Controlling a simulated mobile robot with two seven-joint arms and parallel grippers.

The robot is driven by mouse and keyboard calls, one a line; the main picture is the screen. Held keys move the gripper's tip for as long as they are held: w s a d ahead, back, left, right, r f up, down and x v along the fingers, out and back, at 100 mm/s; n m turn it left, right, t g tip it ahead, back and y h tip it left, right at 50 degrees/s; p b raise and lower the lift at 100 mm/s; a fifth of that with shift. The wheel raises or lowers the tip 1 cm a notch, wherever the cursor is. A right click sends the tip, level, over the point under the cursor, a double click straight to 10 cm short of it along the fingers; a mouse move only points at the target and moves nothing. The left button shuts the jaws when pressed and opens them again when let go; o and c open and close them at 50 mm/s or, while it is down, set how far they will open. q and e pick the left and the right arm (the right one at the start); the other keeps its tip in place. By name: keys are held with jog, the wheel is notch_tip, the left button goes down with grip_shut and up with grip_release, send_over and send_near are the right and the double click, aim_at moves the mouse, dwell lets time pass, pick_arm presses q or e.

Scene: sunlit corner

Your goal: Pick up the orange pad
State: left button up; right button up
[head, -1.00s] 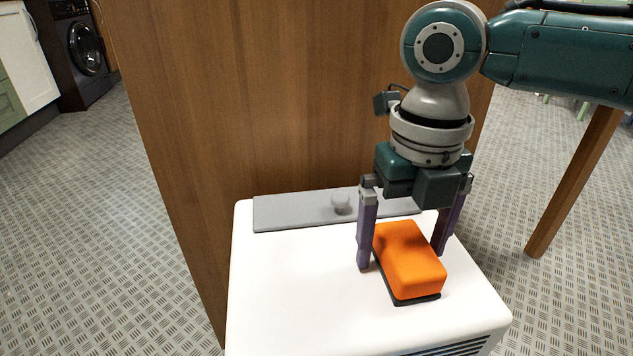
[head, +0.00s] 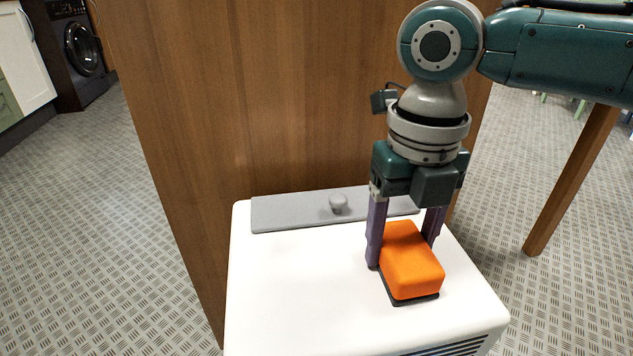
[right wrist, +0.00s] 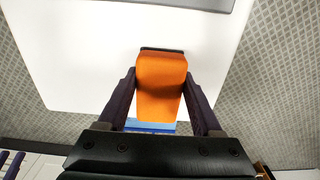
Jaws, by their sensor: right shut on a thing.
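The orange pad (head: 411,268) has a soft orange block on top and a thin dark base. It lies on the white cabinet top (head: 300,290), near its right side. My right gripper (head: 405,255) points down from above, with its two purple fingers closed on the pad's sides near its far end. In the right wrist view, the pad (right wrist: 161,85) sits between the two fingertips (right wrist: 160,78). The pad still appears to rest on the white top. My left gripper is in neither view.
A grey flat panel with a round knob (head: 338,203) lies along the back of the white top. A tall brown wooden panel (head: 270,100) stands right behind it. A wooden leg (head: 570,185) stands at the right. The left part of the white top is clear.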

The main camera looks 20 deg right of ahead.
aim_at(402, 237)
notch_tip(402, 237, up, 20)
jog(key=p, duration=0.9)
